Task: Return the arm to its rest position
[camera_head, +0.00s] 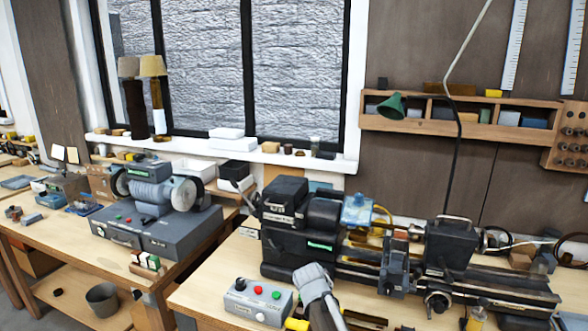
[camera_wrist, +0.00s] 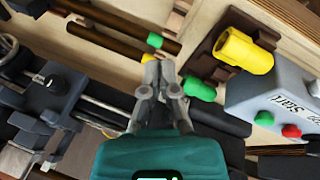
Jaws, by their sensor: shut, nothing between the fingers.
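My gripper (camera_wrist: 160,70) shows in the wrist view, its two grey fingers closed together with nothing between them. It hangs over the wooden bench, beside the grey control box (camera_wrist: 285,100) with its green and red buttons. A yellow cylinder (camera_wrist: 243,52) lies right of the fingertips, and a green piece (camera_wrist: 199,89) lies close beside the fingers. In the head view, part of my arm (camera_head: 316,290) rises at the bottom centre, just right of the same control box (camera_head: 258,301). The fingertips cannot be made out there.
A dark lathe (camera_head: 447,245) fills the bench behind and right of my arm; it is at the left in the wrist view (camera_wrist: 45,85). A bench grinder (camera_head: 155,205) stands on the left table. A green lamp shade (camera_head: 392,106) hangs before the wall shelf (camera_head: 465,128).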

